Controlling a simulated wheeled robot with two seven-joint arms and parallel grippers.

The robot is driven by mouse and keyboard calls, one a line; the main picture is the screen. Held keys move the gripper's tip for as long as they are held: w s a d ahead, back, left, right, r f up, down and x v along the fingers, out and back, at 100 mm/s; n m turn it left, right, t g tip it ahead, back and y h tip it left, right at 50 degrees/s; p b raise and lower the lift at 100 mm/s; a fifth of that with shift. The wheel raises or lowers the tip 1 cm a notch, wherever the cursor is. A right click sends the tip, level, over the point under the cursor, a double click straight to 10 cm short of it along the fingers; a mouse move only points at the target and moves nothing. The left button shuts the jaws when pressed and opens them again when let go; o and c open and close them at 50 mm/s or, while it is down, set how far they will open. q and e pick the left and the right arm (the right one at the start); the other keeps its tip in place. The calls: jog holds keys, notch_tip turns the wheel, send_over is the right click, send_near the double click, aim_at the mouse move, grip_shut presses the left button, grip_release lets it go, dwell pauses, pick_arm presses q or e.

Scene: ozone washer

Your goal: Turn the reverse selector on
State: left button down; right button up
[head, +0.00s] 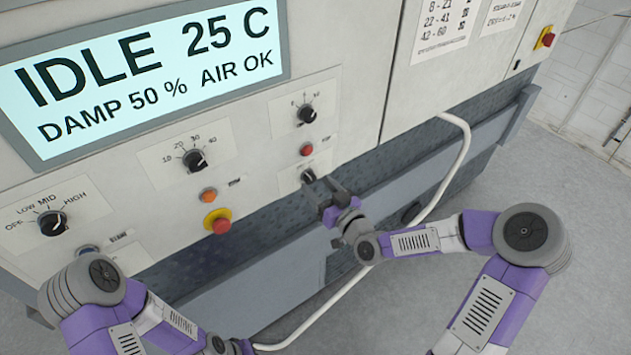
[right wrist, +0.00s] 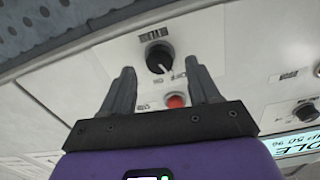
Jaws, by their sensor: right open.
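The reverse selector is a small black knob (head: 308,176) on a white label plate, the lowest control in its column on the grey panel. In the right wrist view, which is upside down, the knob (right wrist: 158,57) has a white mark pointing towards the small OFF and ON lettering; which word it meets is hard to tell. My right gripper (head: 322,190) is open in front of the knob. In the right wrist view its fingers (right wrist: 160,68) stand on either side of the knob, with gaps visible.
A red button (head: 306,149) and another black dial (head: 306,114) sit above the selector. A red emergency button (head: 220,222), an orange button (head: 208,195) and more dials are to the left. A pale rail (head: 453,170) runs in front of the machine below the panel.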

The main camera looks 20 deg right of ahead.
jog(key=shift+x, duration=1)
jog(key=c, duration=1)
jog(key=shift+c, duration=0.2)
jog(key=m+b, duration=0.1)
jog(key=m, duration=0.2)
jog(key=shift+m, duration=0.4)
jog(key=shift+m+b, duration=0.35)
jog(key=shift+m, duration=1.85)
